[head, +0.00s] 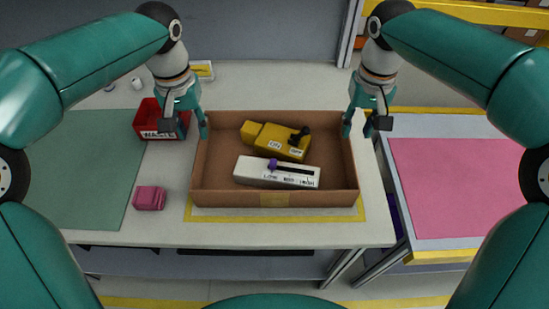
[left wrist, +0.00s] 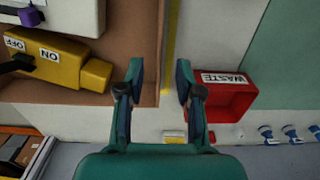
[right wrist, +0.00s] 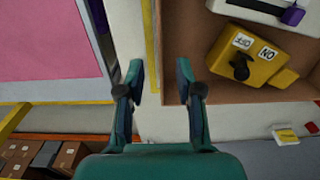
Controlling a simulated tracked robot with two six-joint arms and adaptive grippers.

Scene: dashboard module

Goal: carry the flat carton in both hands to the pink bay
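The flat carton (head: 230,199) is a shallow open brown box on the white table, inside a yellow outline. It holds a yellow ON/OFF switch module (head: 275,140) and a white slider module (head: 277,173). My left gripper (head: 188,128) is open at the carton's left wall, and my right gripper (head: 361,125) is open at its right wall. In the left wrist view the wall (left wrist: 159,40) runs between the fingertips; the right wrist view shows the same with the right wall (right wrist: 171,40). I cannot tell how deep the fingers reach. The pink bay (head: 450,180) lies empty at right.
A red WASTE bin (head: 150,120) stands close left of my left gripper. A pink block (head: 150,198) lies front left, by a green mat (head: 85,165). A gap with a yellow-edged frame separates the white table from the pink bay's table.

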